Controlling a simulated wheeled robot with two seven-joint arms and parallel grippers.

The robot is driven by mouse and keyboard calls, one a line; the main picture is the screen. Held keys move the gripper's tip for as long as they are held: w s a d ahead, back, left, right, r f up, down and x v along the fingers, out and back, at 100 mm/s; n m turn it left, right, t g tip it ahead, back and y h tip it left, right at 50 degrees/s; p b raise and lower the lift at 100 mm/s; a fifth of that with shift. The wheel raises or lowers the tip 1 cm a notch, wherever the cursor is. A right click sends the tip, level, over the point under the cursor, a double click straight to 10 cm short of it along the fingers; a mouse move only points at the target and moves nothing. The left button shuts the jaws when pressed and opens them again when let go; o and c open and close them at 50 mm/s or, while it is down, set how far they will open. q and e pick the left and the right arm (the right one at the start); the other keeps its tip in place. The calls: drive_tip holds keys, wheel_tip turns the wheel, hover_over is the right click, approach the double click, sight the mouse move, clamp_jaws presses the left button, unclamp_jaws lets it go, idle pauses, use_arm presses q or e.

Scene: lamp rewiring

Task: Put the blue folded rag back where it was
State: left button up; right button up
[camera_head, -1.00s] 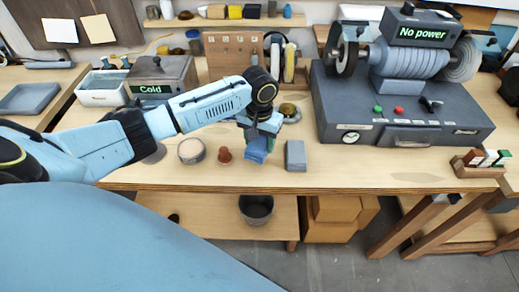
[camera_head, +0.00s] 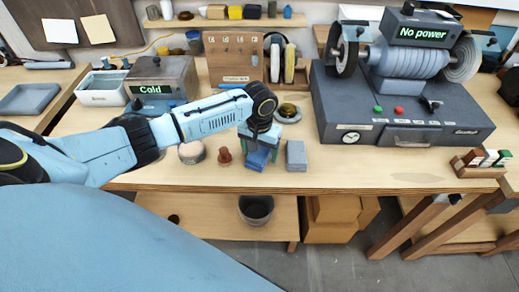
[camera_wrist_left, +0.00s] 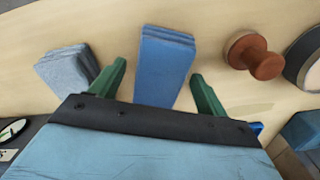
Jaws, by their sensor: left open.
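The blue folded rag (camera_head: 256,160) lies on the workbench near its front edge, between a red-brown knob-shaped piece (camera_head: 225,156) and a grey folded cloth or block (camera_head: 296,155). My left gripper (camera_head: 262,147) is right above the rag and partly covers it in the head view. In the left wrist view the rag (camera_wrist_left: 164,66) shows between the two green fingers of my open left gripper (camera_wrist_left: 159,72), with a gap on each side. The grey piece (camera_wrist_left: 68,68) and the red-brown piece (camera_wrist_left: 254,55) flank it there. My right gripper is not in view.
A grinder-like machine (camera_head: 400,130) marked "No power" stands at the right. A wooden tool board (camera_head: 234,58) and a box marked "Cold" (camera_head: 160,78) stand behind. A round tin (camera_head: 191,153) is left of the red-brown piece.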

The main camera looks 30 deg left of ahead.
use_arm(q)
drive_tip(key=shift+r, duration=0.1)
wheel_tip(320, 180, up, 12)
drive_tip(key=p, duration=0.1)
idle(0.4)
drive_tip(key=shift+r, duration=0.1)
